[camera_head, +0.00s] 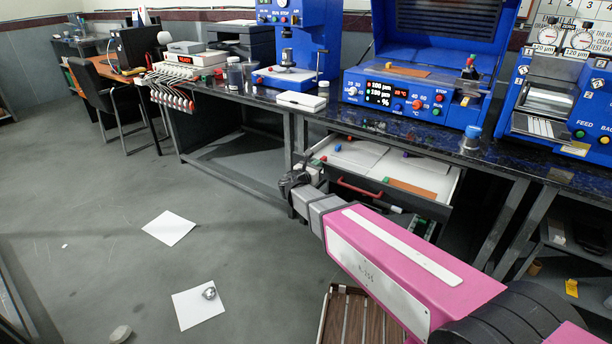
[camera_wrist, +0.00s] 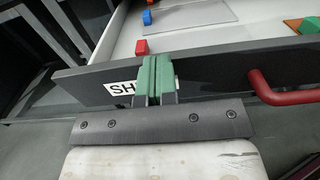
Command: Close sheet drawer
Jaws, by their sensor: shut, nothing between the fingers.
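The sheet drawer (camera_head: 447,186) stands pulled out below the dark workbench, with grey and brown sheets and small coloured blocks inside. Its dark front panel (camera_wrist: 212,72) crosses the wrist view, with a partly hidden white label (camera_wrist: 119,88) reading "SH" and a red handle (camera_wrist: 280,97) at the right. The handle also shows in the head view (camera_head: 358,191). My gripper (camera_wrist: 155,62) is shut and empty, its green fingers together at the front panel beside the label, left of the handle. I cannot tell whether the fingers touch the panel. In the head view my gripper (camera_head: 294,181) is at the drawer's left front corner.
Blue machines (camera_head: 430,65) stand on the workbench (camera_head: 335,103) above the drawer. Metal bench legs (camera_head: 291,165) flank it. A slatted wooden crate (camera_head: 345,318) is on the floor below my arm. White sheets (camera_head: 169,228) lie on the open floor at left.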

